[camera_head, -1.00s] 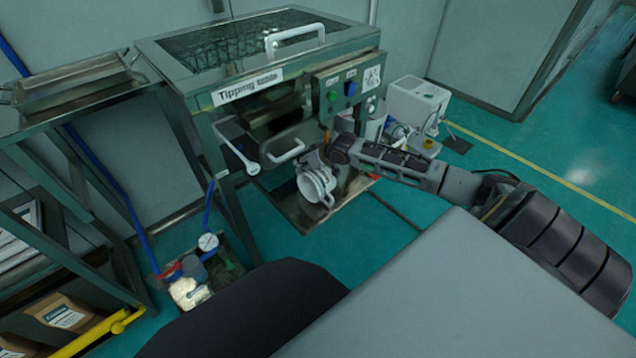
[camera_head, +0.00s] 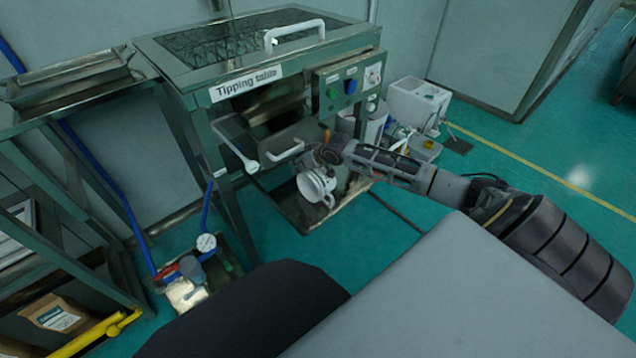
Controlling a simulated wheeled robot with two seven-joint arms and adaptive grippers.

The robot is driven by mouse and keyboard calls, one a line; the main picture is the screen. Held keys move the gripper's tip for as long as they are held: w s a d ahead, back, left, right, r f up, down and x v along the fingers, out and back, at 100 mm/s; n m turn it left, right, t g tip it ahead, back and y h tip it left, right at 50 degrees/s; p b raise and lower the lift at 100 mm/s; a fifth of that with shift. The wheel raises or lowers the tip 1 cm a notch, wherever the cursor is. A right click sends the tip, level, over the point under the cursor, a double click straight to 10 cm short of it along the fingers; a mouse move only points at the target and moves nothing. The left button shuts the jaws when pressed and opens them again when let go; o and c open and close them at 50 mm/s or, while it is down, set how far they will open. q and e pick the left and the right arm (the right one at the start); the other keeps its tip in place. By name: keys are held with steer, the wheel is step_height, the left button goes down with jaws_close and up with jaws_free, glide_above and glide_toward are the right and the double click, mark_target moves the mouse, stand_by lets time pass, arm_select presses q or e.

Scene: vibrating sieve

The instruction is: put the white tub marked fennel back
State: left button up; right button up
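My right arm reaches in from the right to the front of the tipping table (camera_head: 250,110). I can read no fennel mark in this view. A pale round container (camera_head: 377,122) stands behind my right forearm, partly hidden; I cannot tell whether it is the tub. My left gripper is not in view.
A white box-shaped container (camera_head: 418,103) stands on the floor right of the table. A metal rack with a tray (camera_head: 70,80) is at the left. A gauge (camera_head: 205,243) and pump parts sit low at the left. Green floor is open at the right.

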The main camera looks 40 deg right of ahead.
jaws_close()
steer(key=shift+r, duration=0.1)
stand_by(0.4)
